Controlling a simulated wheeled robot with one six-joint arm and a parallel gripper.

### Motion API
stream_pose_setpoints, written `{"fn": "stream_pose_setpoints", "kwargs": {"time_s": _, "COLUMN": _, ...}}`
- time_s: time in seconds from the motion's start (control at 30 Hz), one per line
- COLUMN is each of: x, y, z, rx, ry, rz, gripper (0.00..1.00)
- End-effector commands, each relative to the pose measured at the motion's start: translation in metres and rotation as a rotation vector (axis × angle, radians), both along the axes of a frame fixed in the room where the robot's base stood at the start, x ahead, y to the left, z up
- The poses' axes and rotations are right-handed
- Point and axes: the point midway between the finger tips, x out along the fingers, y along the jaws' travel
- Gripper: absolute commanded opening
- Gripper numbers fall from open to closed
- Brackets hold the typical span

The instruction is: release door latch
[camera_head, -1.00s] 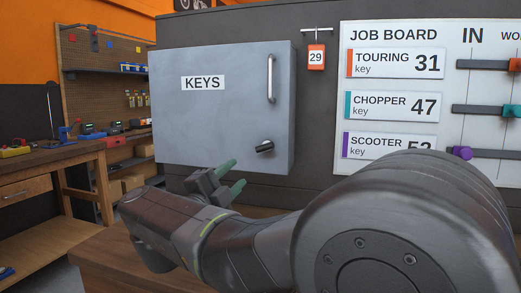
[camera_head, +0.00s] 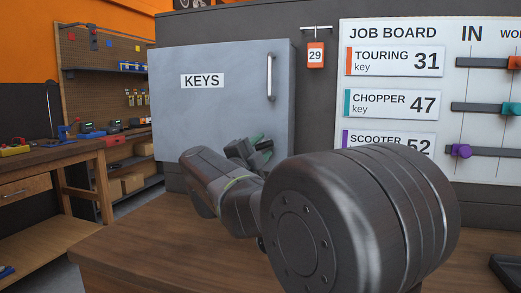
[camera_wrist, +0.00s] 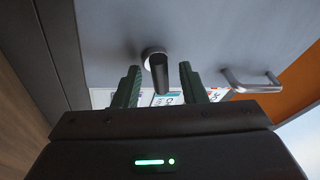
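The grey key cabinet door (camera_head: 215,115) is closed flat, with a KEYS label and a vertical handle (camera_head: 270,77). Its dark latch knob (camera_head: 266,145) sits low on the right side of the door and is partly hidden by my gripper (camera_head: 248,148). In the wrist view the latch (camera_wrist: 158,72) sticks out from the door as a short dark lever on a round, shiny base. My gripper (camera_wrist: 159,75) is open there, with one green finger on each side of the latch lever. Gaps show on both sides, and I see no contact.
A job board (camera_head: 395,80) with key cards and coloured sliders is to the right. An orange tag 29 (camera_head: 316,54) hangs between it and the cabinet. A wooden bench top (camera_head: 130,235) lies below. A workbench (camera_head: 50,155) stands at the left.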

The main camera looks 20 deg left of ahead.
Motion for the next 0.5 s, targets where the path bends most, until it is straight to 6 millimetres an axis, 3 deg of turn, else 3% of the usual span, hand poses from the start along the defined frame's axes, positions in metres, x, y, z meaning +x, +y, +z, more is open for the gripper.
{"fn": "stream_pose_setpoints", "kwargs": {"time_s": 0.2, "x": 0.0001, "y": 0.0002, "z": 0.0000, "rx": 0.000, "ry": 0.000, "rz": 0.000, "gripper": 0.38}}
{"fn": "stream_pose_setpoints", "kwargs": {"time_s": 0.4, "x": 0.0000, "y": 0.0003, "z": -0.0001, "rx": 0.000, "ry": 0.000, "rz": 0.001, "gripper": 0.00}}
{"fn": "stream_pose_setpoints", "kwargs": {"time_s": 0.5, "x": 0.0000, "y": 0.0003, "z": -0.0002, "rx": 0.001, "ry": 0.001, "rz": 0.000, "gripper": 0.00}}
